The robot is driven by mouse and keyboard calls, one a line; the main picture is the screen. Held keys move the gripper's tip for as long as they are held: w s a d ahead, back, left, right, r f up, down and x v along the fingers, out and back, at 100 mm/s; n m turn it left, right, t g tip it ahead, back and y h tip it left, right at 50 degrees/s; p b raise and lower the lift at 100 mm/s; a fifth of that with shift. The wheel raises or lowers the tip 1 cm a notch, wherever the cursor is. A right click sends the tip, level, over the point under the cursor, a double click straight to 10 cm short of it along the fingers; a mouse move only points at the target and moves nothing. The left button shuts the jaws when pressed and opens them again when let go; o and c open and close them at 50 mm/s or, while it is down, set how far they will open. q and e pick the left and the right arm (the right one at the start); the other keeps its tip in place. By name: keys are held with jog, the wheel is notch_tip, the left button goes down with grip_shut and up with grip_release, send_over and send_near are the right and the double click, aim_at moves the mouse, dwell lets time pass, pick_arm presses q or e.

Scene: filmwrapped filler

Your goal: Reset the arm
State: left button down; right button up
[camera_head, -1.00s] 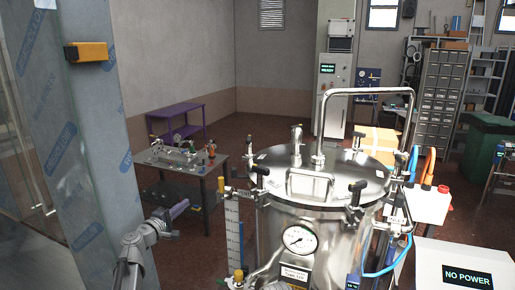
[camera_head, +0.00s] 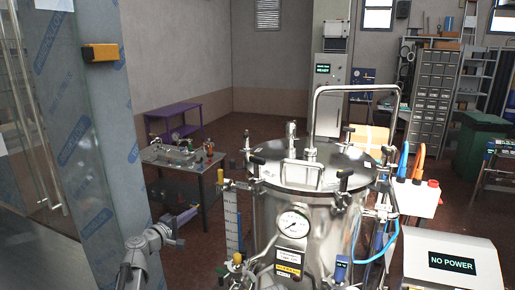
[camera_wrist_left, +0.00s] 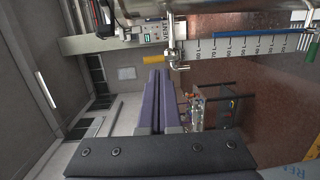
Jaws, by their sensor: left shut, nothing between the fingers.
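My left arm (camera_head: 146,250) comes in low at the left of the head view, beside the film-wrapped column. My left gripper (camera_head: 190,214) has purple-grey fingers and is raised in front of the workbench, left of the steel vessel. In the left wrist view the fingers (camera_wrist_left: 158,75) lie side by side, shut, with nothing held. The steel vessel (camera_head: 312,170) has a domed lid, a tall handle and a dial gauge (camera_head: 293,224). The gripper is apart from it. My right gripper is not in view.
The film-wrapped column (camera_head: 85,150) with a yellow box (camera_head: 101,52) stands close at left. A scale strip (camera_head: 231,220) stands at the vessel's left side. A "NO POWER" box (camera_head: 452,264) is at lower right. A workbench (camera_head: 160,158) and purple shelf (camera_head: 176,110) stand behind.

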pick_arm(q)
jog(key=s+d+f+m+g, duration=0.55)
jog(key=s+d, duration=0.25)
jog(key=d, duration=0.2)
jog(key=s+d+f+m+g, duration=0.5)
jog(key=s+d+f, duration=0.25)
jog(key=d, duration=0.25)
jog(key=s+a+f+m+g+y, duration=0.1)
jog(key=s+f+m+g+y, duration=0.2)
jog(key=s, duration=0.7)
jog(key=s+a+f+m+g+y, duration=0.1)
jog(key=s+f+m+g+y, duration=0.25)
jog(key=s, duration=0.55)
notch_tip(320, 180, down, 14)
jog(key=t+y+b, duration=0.1)
jog(key=y+b, duration=0.1)
jog(key=b, duration=1)
jog(key=shift+s+a+r+n+t+y+b, duration=0.25)
jog(key=shift+s+a+n+t+y+b, duration=0.1)
jog(key=shift+s+a+b, duration=0.1)
